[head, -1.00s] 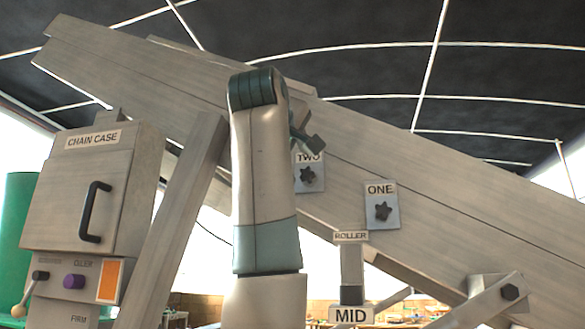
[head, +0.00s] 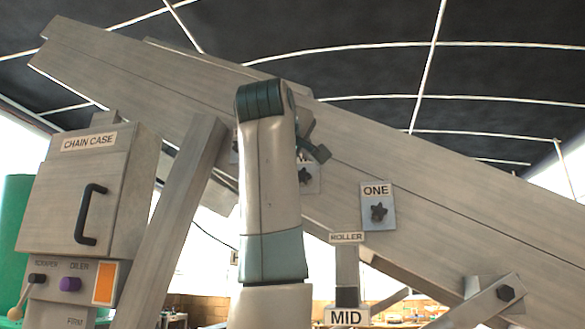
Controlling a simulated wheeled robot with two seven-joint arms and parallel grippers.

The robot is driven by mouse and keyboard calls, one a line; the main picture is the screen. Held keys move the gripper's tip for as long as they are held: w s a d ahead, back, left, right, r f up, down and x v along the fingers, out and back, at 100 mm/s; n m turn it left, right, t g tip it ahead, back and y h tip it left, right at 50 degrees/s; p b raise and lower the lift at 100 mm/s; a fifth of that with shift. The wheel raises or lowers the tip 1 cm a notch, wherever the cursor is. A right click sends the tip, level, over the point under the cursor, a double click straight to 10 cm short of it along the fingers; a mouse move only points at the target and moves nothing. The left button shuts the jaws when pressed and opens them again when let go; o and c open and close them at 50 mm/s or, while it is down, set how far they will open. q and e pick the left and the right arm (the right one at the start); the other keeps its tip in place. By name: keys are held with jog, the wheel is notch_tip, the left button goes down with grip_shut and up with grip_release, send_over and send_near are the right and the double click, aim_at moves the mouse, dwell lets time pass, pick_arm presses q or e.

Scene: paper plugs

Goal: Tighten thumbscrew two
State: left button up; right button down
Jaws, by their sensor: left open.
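Thumbscrew two (head: 304,174) is a dark star knob on a small pale plate on the sloping grey beam. Its plate and knob are partly hidden behind my left arm and gripper, and its label is covered. My left gripper (head: 318,152) is open and shows just above and in front of the plate, mostly hidden behind its own arm. I cannot tell if it touches anything. Thumbscrew one (head: 379,212), under the label ONE, is lower right on the beam and fully visible. My right gripper is not in view.
A chain case (head: 85,190) with a black handle stands at left, above a purple knob (head: 70,284) and an orange panel. A grey post (head: 170,225) leans up to the beam. A ROLLER sign (head: 346,237) and a MID sign (head: 346,317) are below. Another plate (head: 235,146) shows behind my arm.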

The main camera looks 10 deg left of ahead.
aim_at(317, 181)
pick_arm(q)
jog(key=shift+w+d+f+p, duration=0.3)
jog(key=shift+w+d+p, duration=0.2)
jog(key=shift+w, duration=0.3)
jog(key=shift+w+d+f+p, duration=0.25)
jog(key=shift+w+d+p, duration=0.15)
jog(key=shift+w, duration=0.4)
jog(key=shift+w+d, duration=0.15)
jog(key=shift+w, duration=0.05)
jog(key=shift+w+a+r+p, duration=0.15)
jog(key=shift+w+a+p, duration=0.1)
jog(key=shift+p, duration=0.1)
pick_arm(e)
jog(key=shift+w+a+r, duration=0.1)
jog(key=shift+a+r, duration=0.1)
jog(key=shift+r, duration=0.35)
pick_arm(q)
jog(key=shift+d, duration=0.1)
grip_shut()
jog(key=shift+d+r, duration=0.1)
jog(key=shift+d, duration=0.1)
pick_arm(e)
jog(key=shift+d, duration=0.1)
pick_arm(q)
jog(key=shift+a, duration=0.1)
